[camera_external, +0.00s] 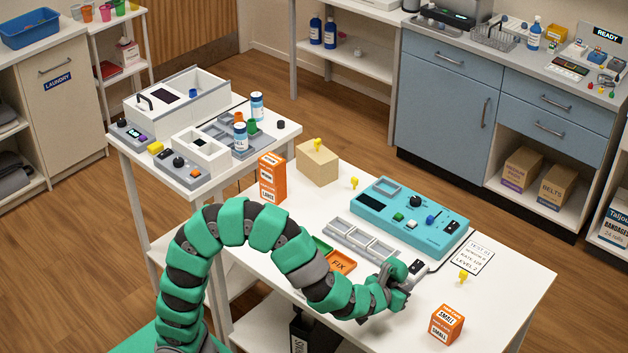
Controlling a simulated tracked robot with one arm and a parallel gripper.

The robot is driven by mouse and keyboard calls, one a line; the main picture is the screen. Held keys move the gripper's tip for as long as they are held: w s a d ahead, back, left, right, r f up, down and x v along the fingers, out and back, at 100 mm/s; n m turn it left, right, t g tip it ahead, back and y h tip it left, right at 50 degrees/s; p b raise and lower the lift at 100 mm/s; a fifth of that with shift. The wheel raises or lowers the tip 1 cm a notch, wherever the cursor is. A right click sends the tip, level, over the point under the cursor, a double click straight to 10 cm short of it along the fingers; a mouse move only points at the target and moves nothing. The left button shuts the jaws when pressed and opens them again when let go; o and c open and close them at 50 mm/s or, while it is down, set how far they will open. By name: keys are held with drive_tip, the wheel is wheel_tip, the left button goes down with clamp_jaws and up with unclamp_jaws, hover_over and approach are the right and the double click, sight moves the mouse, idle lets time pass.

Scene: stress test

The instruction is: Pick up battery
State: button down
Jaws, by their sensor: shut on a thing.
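My gripper (400,292) is at the end of the green and black arm, low over the right part of the white table (500,300). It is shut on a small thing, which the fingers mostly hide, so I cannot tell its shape. I cannot make out a battery clearly anywhere in view. A grey tray with several empty compartments (362,240) lies just behind and left of my gripper. A small grey device with a dark screen (417,267) is right beside the gripper.
A teal tester (410,214) lies behind the gripper. An orange FIX tray (341,262) is to the left. An orange SMALL box (447,325) and a yellow piece (463,277) are to the right. A printed card (472,254) lies near the right edge.

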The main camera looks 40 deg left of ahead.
wheel_tip(320, 180, up, 2)
drive_tip(key=shift+p, duration=0.45)
drive_tip(key=shift+s+a+r, duration=0.1)
drive_tip(key=shift+s+r, duration=0.05)
drive_tip(key=shift+r, duration=0.05)
drive_tip(key=s+a, duration=0.1)
drive_tip(key=s, duration=0.1)
drive_tip(key=s+a+p, duration=0.1)
drive_tip(key=s+a, duration=0.2)
drive_tip(key=s, duration=0.2)
drive_tip(key=shift+a+r, duration=0.2)
drive_tip(key=shift+a, duration=0.05)
drive_tip(key=s+a+b, duration=0.1)
drive_tip(key=b, duration=0.1)
drive_tip(key=s+a+b, duration=0.1)
drive_tip(key=s+b, duration=0.1)
drive_tip(key=shift+s+a, duration=0.2)
drive_tip(key=shift+a, duration=0.05)
drive_tip(key=shift+s+a+r+b, duration=0.2)
drive_tip(key=shift+s+a+b, duration=0.25)
drive_tip(key=shift+s+b, duration=0.25)
drive_tip(key=shift+s+a+r+b, duration=0.2)
drive_tip(key=shift+s+a+b, duration=0.2)
drive_tip(key=shift+s+b, duration=0.3)
